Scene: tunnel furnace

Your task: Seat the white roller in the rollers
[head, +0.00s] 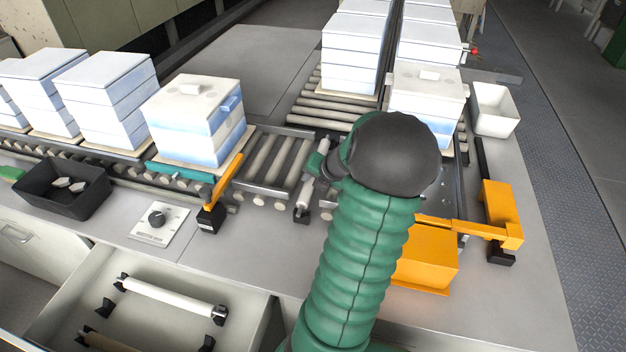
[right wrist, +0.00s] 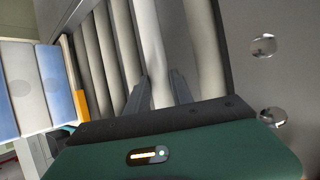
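A bright white roller (head: 305,192) lies over the near conveyor's right part, in line with the grey rollers. A dark end piece shows at its front end. I cannot tell whether it rests in the rail. My right gripper (head: 322,164) is at its upper part, partly hidden by my green arm. In the right wrist view, the fingers (right wrist: 161,88) stand on either side of a white roller (right wrist: 150,40) and appear shut on it. The conveyor rollers (head: 262,158) are pale grey and parallel. My left gripper is not in view.
A drawer holds another white roller (head: 170,297) on black brackets. Stacked white-blue blocks (head: 197,120) stand left of the rollers, near an orange bar (head: 228,180). An orange box (head: 428,258) is right of my arm. A black tray (head: 62,190) lies left.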

